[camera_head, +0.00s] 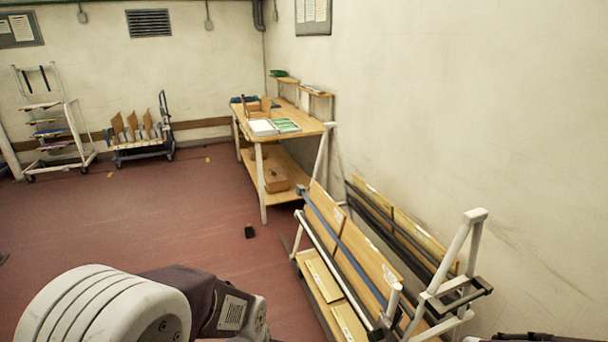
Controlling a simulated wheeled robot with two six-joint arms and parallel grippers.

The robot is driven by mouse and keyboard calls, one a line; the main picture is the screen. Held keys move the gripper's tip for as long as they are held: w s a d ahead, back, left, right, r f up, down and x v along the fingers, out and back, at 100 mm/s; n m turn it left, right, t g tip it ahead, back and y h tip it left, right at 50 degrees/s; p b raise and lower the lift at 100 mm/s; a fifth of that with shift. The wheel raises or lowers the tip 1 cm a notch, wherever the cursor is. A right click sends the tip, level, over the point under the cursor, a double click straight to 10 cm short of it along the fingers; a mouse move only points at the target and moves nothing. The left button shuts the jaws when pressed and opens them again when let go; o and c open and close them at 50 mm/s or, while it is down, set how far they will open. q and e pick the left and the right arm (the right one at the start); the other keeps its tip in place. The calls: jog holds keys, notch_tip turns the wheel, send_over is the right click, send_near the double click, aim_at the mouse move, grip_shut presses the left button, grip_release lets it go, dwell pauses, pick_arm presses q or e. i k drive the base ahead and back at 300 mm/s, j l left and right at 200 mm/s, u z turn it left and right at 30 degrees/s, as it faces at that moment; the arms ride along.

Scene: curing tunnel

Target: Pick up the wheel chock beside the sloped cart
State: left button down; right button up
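A small black block, which looks like the wheel chock (249,231), lies on the red floor near the middle of the view. It is just left of the sloped cart (318,232), a frame with leaning wooden boards and pale uprights against the right wall. The chock is apart from the cart, with a strip of bare floor between them. Part of my arm crosses the bottom left, but neither gripper shows, so I cannot see whether they are open or shut.
A wooden workbench (301,130) with trays stands behind the cart. A small cart with upright boards (140,138) and a tall shelf trolley (52,125) stand along the back wall. The red floor (150,220) left of the chock is clear.

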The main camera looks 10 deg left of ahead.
aim_at(249, 231)
jog(key=i+j+u, duration=0.9)
jog(key=i+u, duration=0.15)
jog(key=i, duration=0.2)
jog(key=i+u, duration=0.35)
jog(key=i+z, duration=0.1)
jog(key=i, duration=0.5)
jog(key=i+j, duration=0.2)
jog(key=i, duration=0.4)
jog(key=i+j+z, duration=0.15)
jog(key=i, duration=0.4)
jog(key=i+j+z, duration=0.1)
jog(key=i, duration=0.5)
jog(key=i+j+z, duration=0.2)
jog(key=i+z, duration=0.2)
jog(key=i+j+z, duration=0.75)
jog(key=i+j, duration=0.05)
jog(key=j, duration=0.1)
